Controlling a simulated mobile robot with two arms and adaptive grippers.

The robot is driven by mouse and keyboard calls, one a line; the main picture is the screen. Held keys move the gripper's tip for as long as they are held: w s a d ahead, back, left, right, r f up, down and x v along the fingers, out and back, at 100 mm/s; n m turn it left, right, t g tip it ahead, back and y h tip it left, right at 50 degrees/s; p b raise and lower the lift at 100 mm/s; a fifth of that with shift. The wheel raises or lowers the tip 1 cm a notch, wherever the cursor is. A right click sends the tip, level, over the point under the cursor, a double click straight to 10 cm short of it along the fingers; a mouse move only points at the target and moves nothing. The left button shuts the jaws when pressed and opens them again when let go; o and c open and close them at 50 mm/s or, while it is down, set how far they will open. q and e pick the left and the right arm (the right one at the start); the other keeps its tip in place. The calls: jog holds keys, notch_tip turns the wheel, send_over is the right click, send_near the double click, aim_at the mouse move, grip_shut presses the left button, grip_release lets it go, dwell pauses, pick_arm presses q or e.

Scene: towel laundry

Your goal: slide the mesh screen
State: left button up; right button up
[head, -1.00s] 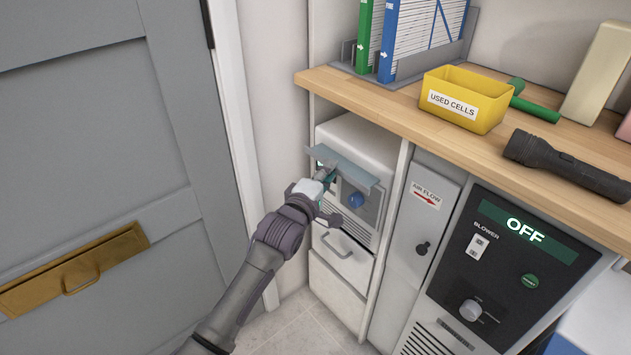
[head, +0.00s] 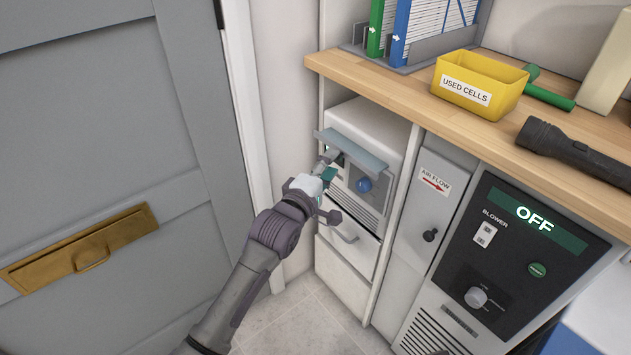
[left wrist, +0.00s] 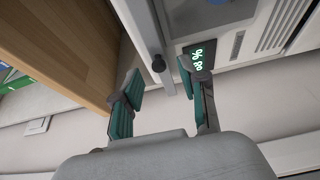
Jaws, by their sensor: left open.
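I cannot make out a mesh screen for certain in either view. A small white unit (head: 362,124) stands under the counter. It has a grey hood-like flap (head: 352,152), a blue knob (head: 364,185), vent slots and a drawer handle (head: 341,234). My left gripper (head: 328,166) is at the unit's upper left front, below the flap's left end. My right gripper is not in view.
The wooden counter (head: 420,100) overhangs the unit and carries a yellow "USED CELLS" bin (head: 465,88) and a black flashlight (head: 570,148). A blower panel (head: 515,250) reading OFF stands to the right, beside an "AIR FLOW" panel (head: 428,208). A grey door (head: 90,130) is at left.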

pick_arm(q)
jog(key=v, duration=0.8)
jog(key=shift+a, duration=0.15)
